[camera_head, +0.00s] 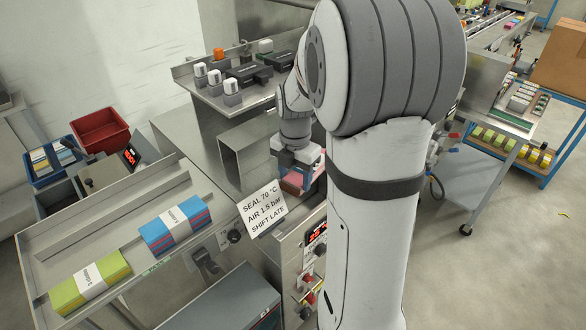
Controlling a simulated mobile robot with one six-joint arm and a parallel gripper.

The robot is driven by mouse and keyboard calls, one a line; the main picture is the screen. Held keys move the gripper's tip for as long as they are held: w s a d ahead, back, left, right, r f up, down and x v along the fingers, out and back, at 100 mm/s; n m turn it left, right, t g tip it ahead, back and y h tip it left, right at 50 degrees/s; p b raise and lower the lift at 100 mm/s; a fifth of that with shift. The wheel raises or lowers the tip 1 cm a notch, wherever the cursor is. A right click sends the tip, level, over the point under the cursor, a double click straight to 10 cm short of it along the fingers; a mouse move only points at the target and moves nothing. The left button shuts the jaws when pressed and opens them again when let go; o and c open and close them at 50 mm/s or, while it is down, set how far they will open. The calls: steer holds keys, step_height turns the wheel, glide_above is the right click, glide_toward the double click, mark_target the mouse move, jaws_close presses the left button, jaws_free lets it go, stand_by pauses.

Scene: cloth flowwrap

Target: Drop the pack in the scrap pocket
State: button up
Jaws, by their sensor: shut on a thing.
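My gripper (298,166) is at the centre of the head view, pointing down and partly hidden by my own arm. It is shut on a pinkish-red pack (294,181), of which only a small part shows. The pack is over the machine, just behind a white notice card. No container in view is labelled as the scrap pocket, so I cannot tell which one it is. An open red bin (99,132) stands at the far left, and a grey metal compartment (63,199) is in front of it, beside a small red-lit display.
A blue bin (47,163) holding folded cloths is at the left. A blue-red pack (174,232) and a yellow-green pack (90,283) lie on the metal tray (72,240). The notice card (262,209) stands near my gripper. A shelf (182,73) with several stamp-like tools is behind.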

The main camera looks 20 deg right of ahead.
steer(key=shift+f+b, duration=1.85)
steer(key=shift+f, duration=0.7)
steer(key=o, duration=1)
steer(key=shift+o, duration=0.2)
steer(key=shift+r, duration=0.1)
step_height(320, 180, up, 8)
steer(key=shift+f, duration=0.1)
steer(key=shift+s+a, duration=0.1)
